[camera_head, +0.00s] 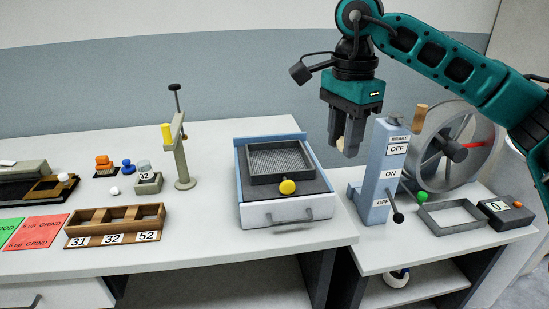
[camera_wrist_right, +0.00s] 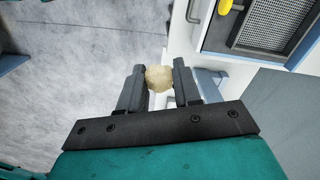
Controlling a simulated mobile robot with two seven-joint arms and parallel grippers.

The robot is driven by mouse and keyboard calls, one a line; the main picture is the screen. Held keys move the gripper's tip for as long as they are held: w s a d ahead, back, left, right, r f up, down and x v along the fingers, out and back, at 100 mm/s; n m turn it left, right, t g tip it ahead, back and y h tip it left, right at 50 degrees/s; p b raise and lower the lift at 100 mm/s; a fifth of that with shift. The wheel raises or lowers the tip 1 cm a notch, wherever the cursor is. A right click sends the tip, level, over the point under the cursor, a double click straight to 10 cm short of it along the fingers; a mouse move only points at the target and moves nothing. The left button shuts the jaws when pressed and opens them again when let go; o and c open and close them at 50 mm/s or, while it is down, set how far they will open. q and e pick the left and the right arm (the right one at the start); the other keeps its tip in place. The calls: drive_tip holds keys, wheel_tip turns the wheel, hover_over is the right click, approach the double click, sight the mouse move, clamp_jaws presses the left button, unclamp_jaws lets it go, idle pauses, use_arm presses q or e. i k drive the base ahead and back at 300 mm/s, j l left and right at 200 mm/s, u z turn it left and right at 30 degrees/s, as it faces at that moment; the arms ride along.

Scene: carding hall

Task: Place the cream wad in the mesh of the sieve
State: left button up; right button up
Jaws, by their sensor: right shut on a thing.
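The cream wad (camera_wrist_right: 159,78) is held between the fingertips of my right gripper (camera_wrist_right: 159,88) in the right wrist view. In the head view my right gripper (camera_head: 347,143) points down, in the air to the right of the sieve and left of the lever post; the wad is hard to make out there. The sieve (camera_head: 281,162) is a grey square frame with a mesh floor, set in a blue and white unit on the table. Its mesh looks empty. Part of the mesh (camera_wrist_right: 275,22) shows at the upper right of the wrist view. My left gripper is not in view.
A yellow knob (camera_head: 287,187) sits at the sieve's front edge. The blue-grey brake post (camera_head: 382,175) stands close to the right gripper, with a wheel (camera_head: 460,147) behind it. A wooden three-compartment tray (camera_head: 115,225) and a lamp-like stand (camera_head: 182,160) are to the left.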

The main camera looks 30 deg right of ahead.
sight(278, 162)
drive_tip(key=i, duration=0.9)
